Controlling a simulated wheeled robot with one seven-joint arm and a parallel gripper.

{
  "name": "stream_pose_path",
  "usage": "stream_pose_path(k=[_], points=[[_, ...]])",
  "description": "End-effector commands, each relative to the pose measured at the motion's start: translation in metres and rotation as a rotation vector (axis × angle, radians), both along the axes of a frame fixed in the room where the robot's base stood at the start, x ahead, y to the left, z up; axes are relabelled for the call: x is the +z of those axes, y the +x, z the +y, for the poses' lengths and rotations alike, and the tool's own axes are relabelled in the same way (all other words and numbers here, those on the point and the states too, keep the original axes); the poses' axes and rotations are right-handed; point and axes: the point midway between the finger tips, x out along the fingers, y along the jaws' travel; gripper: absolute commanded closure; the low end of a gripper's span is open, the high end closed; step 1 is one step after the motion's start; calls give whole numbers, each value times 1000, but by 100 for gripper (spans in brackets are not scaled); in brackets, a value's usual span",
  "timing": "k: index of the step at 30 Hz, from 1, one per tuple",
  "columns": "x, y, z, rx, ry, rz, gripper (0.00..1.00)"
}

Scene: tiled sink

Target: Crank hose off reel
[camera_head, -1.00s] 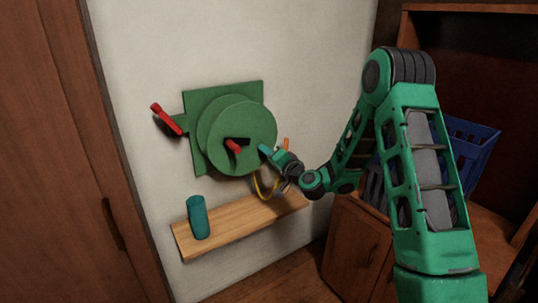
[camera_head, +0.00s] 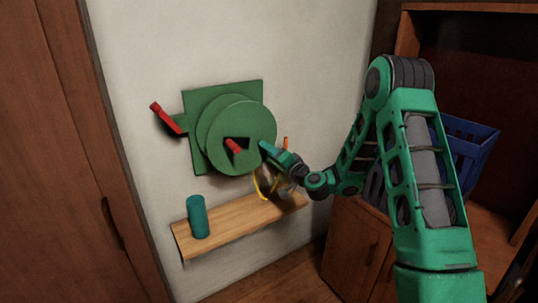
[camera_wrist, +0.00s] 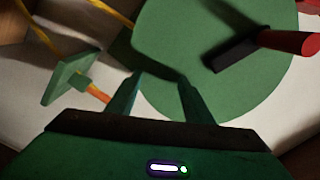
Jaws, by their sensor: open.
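The green hose reel (camera_head: 245,125) is mounted on the wall with its round disc facing out. A red crank handle (camera_head: 233,146) stands out from the disc. In the wrist view, the red handle (camera_wrist: 288,42) and its black crank arm (camera_wrist: 235,53) lie to the right of my fingers. My gripper (camera_head: 266,149) is at the disc's lower right edge, right of the handle. In the wrist view, my gripper's fingers (camera_wrist: 157,92) are spread, with nothing gripped between them. A yellow hose (camera_head: 262,188) hangs below the disc; it also shows at the wrist view's upper left (camera_wrist: 45,38).
A red lever (camera_head: 167,118) sticks out left of the reel. Below, a wooden shelf (camera_head: 240,217) bears a teal cylinder (camera_head: 198,217). A small green plate with an orange stem (camera_wrist: 98,92) is left of my fingers. A blue crate (camera_head: 465,140) stands at right.

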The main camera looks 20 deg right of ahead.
Motion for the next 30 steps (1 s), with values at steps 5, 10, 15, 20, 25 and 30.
stream_pose_path(k=[5, 10, 15, 20, 25, 30], points=[[0, -2, -1, -1, 0, 1, 53], [-1, -12, -4, 0, 0, 2, 53], [0, -23, -8, -1, 0, 2, 53], [-1, -33, -11, 0, 1, 2, 53], [-1, -44, -15, 0, 0, 2, 53], [-1, -55, -19, -1, 1, 2, 53]])
